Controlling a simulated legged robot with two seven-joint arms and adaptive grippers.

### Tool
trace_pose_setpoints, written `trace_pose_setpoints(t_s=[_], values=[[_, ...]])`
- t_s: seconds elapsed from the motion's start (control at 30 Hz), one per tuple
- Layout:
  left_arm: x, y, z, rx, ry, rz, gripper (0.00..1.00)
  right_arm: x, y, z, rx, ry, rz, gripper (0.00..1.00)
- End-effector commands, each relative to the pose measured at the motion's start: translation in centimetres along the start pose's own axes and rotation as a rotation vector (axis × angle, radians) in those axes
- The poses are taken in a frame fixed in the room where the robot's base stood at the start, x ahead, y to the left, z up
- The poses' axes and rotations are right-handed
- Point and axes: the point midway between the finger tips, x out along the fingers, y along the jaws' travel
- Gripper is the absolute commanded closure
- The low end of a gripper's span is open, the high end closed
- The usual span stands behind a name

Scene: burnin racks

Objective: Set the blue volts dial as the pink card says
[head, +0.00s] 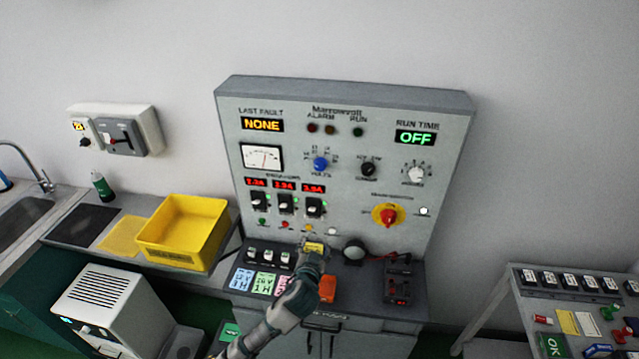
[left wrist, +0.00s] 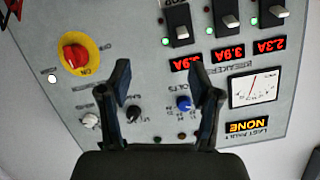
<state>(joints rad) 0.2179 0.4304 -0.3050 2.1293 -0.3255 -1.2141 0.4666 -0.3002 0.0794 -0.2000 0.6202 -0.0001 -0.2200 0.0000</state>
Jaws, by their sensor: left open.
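The blue volts dial (head: 320,163) is on the upper middle of the grey test panel, left of a black knob (head: 368,169). In the left wrist view, turned upside down, the blue dial (left wrist: 184,103) shows between my open fingers, close to the right-hand one. The pink card (head: 282,286) lies on the console below the panel, partly hidden by my left arm; its writing is too small to read. My left gripper (head: 312,258) is in front of the panel, well below the dial in the head view. In the left wrist view the gripper (left wrist: 160,75) is empty.
A blue card (head: 241,279) and a green card (head: 264,283) lie beside the pink one. A red knob (head: 389,216) on a yellow plate and several breakers (head: 286,204) are on the panel. A yellow bin (head: 183,232) stands left.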

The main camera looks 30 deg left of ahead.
Motion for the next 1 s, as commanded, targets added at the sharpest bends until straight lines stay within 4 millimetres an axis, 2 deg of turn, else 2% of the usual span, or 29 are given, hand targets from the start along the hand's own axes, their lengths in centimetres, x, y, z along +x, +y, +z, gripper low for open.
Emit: trace_pose_setpoints(t_s=[0.03,0.1,0.2,0.33,0.47,1.0], values=[[-0.9,-1.5,-4.5,-0.022,0.089,-0.033,0.37,-0.2,0.0,0.0,0.000,0.000,0.000,0.60],[-2.1,-3.0,-8.8,-0.055,0.181,-0.067,0.37,-0.3,0.0,-0.1,0.000,0.000,0.000,0.60],[-3.6,-4.4,-12.3,-0.087,0.262,-0.096,0.37,-0.4,0.0,-0.1,0.000,0.001,0.000,0.60],[-3.9,-5.0,-13.9,-0.102,0.296,-0.108,0.37,-0.5,0.0,-0.1,0.000,0.001,0.000,0.60],[-2.3,-5.2,-14.4,-0.100,0.295,-0.110,0.37,-0.9,0.1,-0.1,0.000,0.001,0.000,0.60],[9.3,-6.8,-17.9,-0.100,0.293,-0.110,0.37,-3.9,0.1,-0.5,0.000,0.002,0.001,0.60]])
